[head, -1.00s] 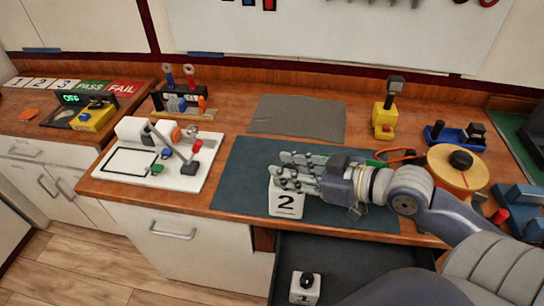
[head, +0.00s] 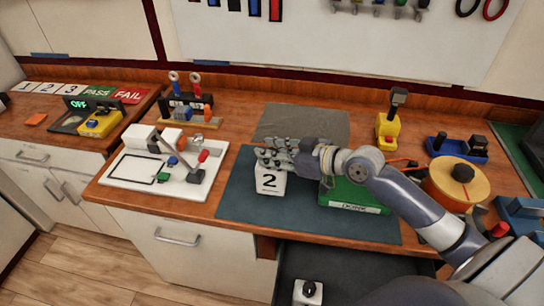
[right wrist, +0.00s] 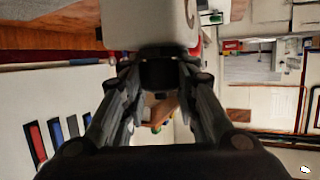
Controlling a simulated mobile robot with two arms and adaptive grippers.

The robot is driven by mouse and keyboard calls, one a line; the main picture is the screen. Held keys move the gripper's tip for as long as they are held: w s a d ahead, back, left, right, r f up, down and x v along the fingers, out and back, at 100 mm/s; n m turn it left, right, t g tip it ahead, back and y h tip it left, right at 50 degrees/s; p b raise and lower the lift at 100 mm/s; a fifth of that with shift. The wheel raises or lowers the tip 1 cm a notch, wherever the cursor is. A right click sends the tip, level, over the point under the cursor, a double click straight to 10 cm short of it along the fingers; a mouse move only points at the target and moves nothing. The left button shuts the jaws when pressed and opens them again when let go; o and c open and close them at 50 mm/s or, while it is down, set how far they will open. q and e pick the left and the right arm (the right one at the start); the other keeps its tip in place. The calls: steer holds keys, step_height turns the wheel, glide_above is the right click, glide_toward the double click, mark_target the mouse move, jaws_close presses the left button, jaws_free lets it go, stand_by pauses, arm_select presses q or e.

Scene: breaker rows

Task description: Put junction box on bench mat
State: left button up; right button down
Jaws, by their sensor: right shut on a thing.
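A white junction box marked 2 (head: 269,182) is over the left part of the dark blue-green bench mat (head: 310,220). My right gripper (head: 272,156) is shut on its top, with the fingers pointing left. I cannot tell whether the box's base touches the mat. In the right wrist view the pale box (right wrist: 150,22) sits at the fingertips (right wrist: 157,70). Another white box marked 1 (head: 308,292) with a black knob is in the open drawer (head: 340,265). My left gripper is not in view.
A green case (head: 352,196) lies on the mat's right part, partly behind my arm. A white board with switches (head: 165,165) is left of the mat, a grey cloth (head: 300,122) behind it. A yellow stand (head: 387,127) and an orange reel (head: 455,182) are to the right.

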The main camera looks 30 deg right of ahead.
steer(key=shift+f, duration=1.2)
steer(key=c, duration=1.2)
jaws_free()
steer(key=shift+c, duration=0.2)
steer(key=shift+s+d, duration=0.25)
steer(key=shift+s, duration=0.2)
steer(key=b+v, duration=0.2)
steer(key=v, duration=0.9)
steer(key=shift+r+b, duration=0.3)
